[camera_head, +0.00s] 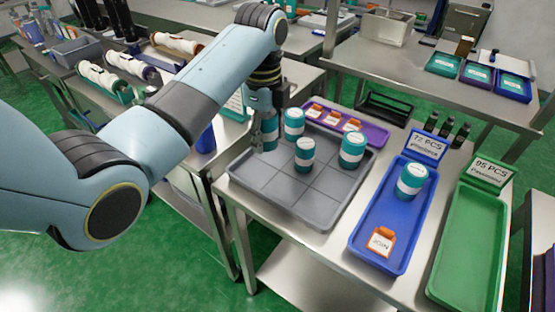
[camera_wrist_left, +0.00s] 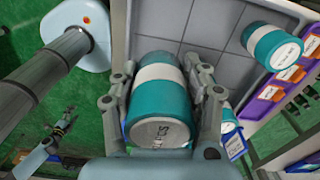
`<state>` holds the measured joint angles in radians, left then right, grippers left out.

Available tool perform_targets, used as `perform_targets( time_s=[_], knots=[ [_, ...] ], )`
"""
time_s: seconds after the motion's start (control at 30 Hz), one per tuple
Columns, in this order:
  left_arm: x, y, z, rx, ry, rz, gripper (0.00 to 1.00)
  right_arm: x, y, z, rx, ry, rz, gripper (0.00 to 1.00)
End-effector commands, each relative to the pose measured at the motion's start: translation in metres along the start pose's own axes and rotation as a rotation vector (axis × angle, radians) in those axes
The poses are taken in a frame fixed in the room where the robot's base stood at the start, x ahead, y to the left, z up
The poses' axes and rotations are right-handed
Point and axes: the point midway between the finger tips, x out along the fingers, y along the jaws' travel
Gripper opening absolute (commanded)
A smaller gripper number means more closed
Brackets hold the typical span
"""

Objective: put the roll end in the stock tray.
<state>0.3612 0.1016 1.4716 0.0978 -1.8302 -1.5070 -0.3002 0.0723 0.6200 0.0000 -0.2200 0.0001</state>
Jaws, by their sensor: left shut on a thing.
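My left gripper (camera_head: 262,134) is shut on a teal jar-like cylinder with a white band (camera_head: 271,132), at the back-left corner of the grey tray (camera_head: 268,192). In the left wrist view the fingers (camera_wrist_left: 164,95) press on both sides of this cylinder (camera_wrist_left: 158,112). I cannot tell whether its base touches the tray. Three similar cylinders stand upright in the tray: one at the back (camera_head: 294,122), one in the middle (camera_head: 304,155) and one at the right (camera_head: 352,150). No thing is plainly marked as the roll end or the stock tray.
A blue tray (camera_head: 366,236) holds another cylinder (camera_head: 411,178) and an orange tag (camera_head: 380,242). A green tray (camera_head: 468,245) is empty at the right. A purple tray (camera_head: 372,134) with orange tags lies behind the grey one. White rolls (camera_head: 105,80) rest on the left-hand bench.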

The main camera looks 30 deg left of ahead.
Motion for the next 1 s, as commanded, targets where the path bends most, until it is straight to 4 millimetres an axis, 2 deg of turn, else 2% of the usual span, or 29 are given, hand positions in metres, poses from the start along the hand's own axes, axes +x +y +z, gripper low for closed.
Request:
perform_targets(
  time_s=[0.13, 0.27, 0.4, 0.8, 1.0],
  knots=[
    [0.012, 0.001, 0.005, -0.004, 0.001, 0.001, 0.13, 0.011, 0.003, 0.001, -0.002, 0.0, 0.004, 0.67],
    [0.031, 0.002, 0.005, -0.005, 0.002, 0.004, 0.13, 0.012, 0.004, 0.001, -0.003, 0.0, 0.006, 0.67],
    [0.058, 0.002, 0.006, -0.006, 0.0, 0.004, 0.13, 0.011, 0.01, 0.001, -0.006, 0.0, 0.013, 0.67],
    [0.109, 0.001, 0.005, -0.007, 0.001, 0.001, 0.13, 0.015, 0.009, 0.002, -0.005, -0.001, 0.011, 0.67],
    [0.112, 0.001, 0.005, -0.007, 0.001, -0.002, 0.13, 0.014, 0.001, 0.002, -0.001, -0.001, 0.002, 0.67]
  ],
)
